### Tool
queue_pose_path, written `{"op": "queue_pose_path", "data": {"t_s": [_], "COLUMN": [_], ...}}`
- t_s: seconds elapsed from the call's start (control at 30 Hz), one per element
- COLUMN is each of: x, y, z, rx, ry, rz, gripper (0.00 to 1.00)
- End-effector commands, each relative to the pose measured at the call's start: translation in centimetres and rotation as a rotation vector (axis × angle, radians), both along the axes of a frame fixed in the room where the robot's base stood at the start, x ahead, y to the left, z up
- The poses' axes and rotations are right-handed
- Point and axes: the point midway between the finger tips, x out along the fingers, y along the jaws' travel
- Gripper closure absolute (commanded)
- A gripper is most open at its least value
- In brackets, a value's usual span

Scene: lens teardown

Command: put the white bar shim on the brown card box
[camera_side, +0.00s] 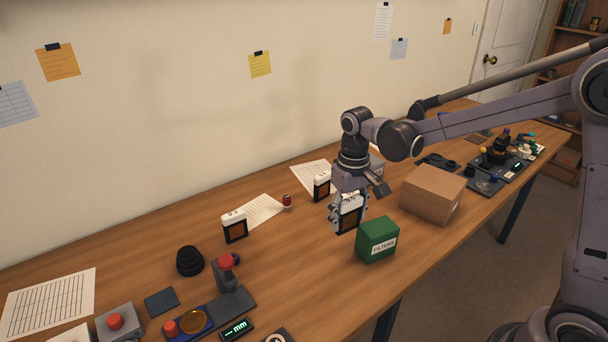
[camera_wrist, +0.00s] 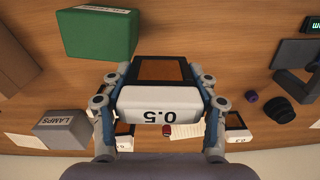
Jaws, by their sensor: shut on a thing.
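A white bar shim (camera_side: 346,219), a dark frame with an amber window under a white bar, is held by my gripper (camera_side: 348,203). In the wrist view the shim (camera_wrist: 158,103) reads "0.5" on its white bar, between the two fingers of my gripper (camera_wrist: 158,100). It looks upright, left of and behind the green box; I cannot tell whether it clears the table. The brown card box (camera_side: 432,193) stands closed to the right of my gripper, with a bare flat top.
A green box marked FILTERS (camera_side: 377,240) stands close in front of my gripper. Two similar white-topped shims (camera_side: 235,226) (camera_side: 322,186) stand on the table. A grey LAMPS box (camera_wrist: 62,131) is near too. Dark devices (camera_side: 500,160) lie beyond the card box.

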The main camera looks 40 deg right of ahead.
Motion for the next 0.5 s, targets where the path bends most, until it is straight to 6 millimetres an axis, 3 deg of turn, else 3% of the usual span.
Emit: {"op": "queue_pose_path", "data": {"t_s": [0.17, 0.27, 0.37, 0.5], "x": [-0.2, 0.1, 0.5, 0.5], "y": [-1.9, -4.1, -7.5, -13.5], "z": [0.9, 1.4, 2.2, 3.6], "rx": [0.0, 0.0, 0.0, 0.0], "ry": [0.0, 0.0, 0.0, 0.0], "rz": [-0.015, -0.051, -0.11, -0.211], "gripper": [0.72, 0.72, 0.72, 0.72]}}
